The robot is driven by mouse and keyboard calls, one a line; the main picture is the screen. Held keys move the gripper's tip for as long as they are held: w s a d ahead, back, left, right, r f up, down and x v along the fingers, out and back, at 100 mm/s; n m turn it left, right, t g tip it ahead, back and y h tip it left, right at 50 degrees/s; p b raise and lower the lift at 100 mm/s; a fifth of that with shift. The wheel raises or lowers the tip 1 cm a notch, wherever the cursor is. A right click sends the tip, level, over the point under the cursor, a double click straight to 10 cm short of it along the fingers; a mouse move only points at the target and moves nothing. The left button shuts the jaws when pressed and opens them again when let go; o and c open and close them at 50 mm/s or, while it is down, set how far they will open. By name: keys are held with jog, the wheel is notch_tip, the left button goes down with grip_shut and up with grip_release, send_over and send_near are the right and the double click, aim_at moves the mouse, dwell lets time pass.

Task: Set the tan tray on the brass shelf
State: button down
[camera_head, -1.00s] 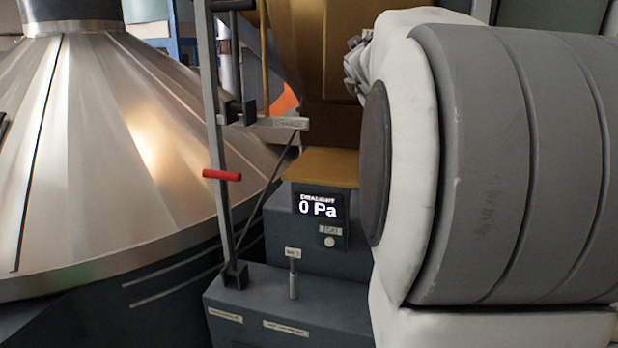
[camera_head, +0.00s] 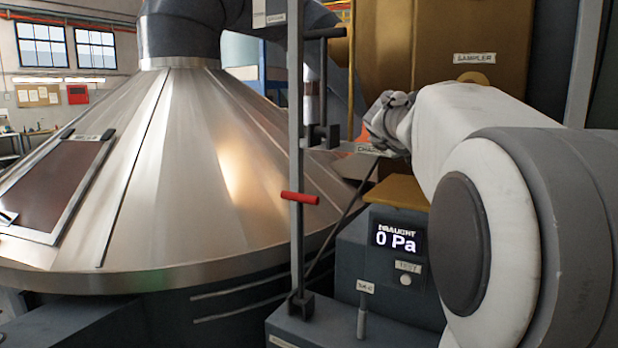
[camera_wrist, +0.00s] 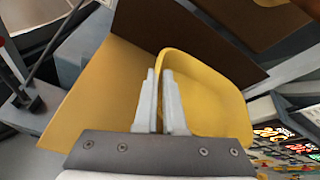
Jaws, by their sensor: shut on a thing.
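My gripper (camera_wrist: 160,75) is shut on the near rim of the tan tray (camera_wrist: 205,95), a yellowish tray with rounded corners, in the wrist view. The brass shelf (camera_wrist: 90,95) is the flat yellow plate to the left in the wrist view. The tray overlaps its right side in the picture; whether they touch, I cannot tell. In the head view the brass shelf (camera_head: 398,192) tops the dark cabinet with the draught display. My wrist is above and behind it there; my fingers and the tray are hidden.
A brown upright panel (camera_wrist: 190,35) stands behind the shelf in the wrist view. In the head view a grey post with a red handle (camera_head: 300,198) rises left of the shelf. A large metal cone (camera_head: 200,170) fills the left. The draught display (camera_head: 396,238) reads 0 Pa.

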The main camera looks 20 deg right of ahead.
aim_at(416, 191)
jog(key=shift+w+a+f, duration=0.1)
jog(key=shift+w+f, duration=0.1)
jog(key=shift+f+b, duration=0.7)
jog(key=shift+f, duration=1.25)
jog(key=shift+f, duration=0.15)
jog(key=c, duration=1)
grip_release()
